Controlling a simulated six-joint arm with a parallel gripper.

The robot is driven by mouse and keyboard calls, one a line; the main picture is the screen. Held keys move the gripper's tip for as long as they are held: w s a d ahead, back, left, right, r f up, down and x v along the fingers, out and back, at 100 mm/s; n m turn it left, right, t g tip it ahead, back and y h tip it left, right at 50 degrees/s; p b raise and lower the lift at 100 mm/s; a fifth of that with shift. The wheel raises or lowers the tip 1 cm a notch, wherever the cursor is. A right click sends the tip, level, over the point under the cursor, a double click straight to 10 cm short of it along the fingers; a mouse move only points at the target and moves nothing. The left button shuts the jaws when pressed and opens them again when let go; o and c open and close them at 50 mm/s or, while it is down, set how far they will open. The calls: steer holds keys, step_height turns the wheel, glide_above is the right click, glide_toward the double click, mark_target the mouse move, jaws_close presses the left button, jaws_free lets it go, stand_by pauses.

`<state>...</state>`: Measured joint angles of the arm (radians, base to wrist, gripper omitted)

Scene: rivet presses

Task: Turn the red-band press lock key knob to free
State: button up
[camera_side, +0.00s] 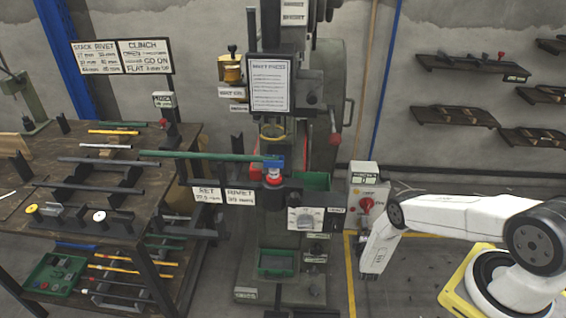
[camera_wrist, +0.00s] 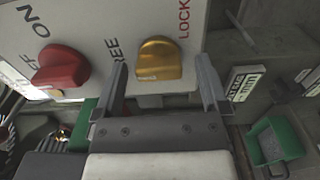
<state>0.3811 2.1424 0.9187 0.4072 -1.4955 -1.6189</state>
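In the wrist view a yellow knob (camera_wrist: 160,56) stands on a white panel (camera_wrist: 105,18). "LOCK" is printed to its right, and a partly covered word ending "REE" to its left. I cannot tell which word the knob points at. My gripper (camera_wrist: 161,72) is open, one finger on each side of the yellow knob, with visible gaps. A red knob (camera_wrist: 58,66) with "ON" and a partly cut-off "FF" label sits to the left, outside the fingers. In the side view the press (camera_side: 272,178) with a red band stands mid-picture; my gripper there is small and its fingers are unclear.
A white box with a red knob (camera_side: 366,205) stands right of the press, close to my arm. A green bin (camera_wrist: 272,140) is at lower right in the wrist view. A workbench (camera_side: 120,225) with rods stands left. Wall shelves (camera_side: 465,115) hang at right.

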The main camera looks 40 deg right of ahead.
steer(key=shift+a, duration=0.15)
steer(key=v, duration=0.7)
steer(key=shift+s+a, duration=0.2)
steer(key=shift+s, duration=0.15)
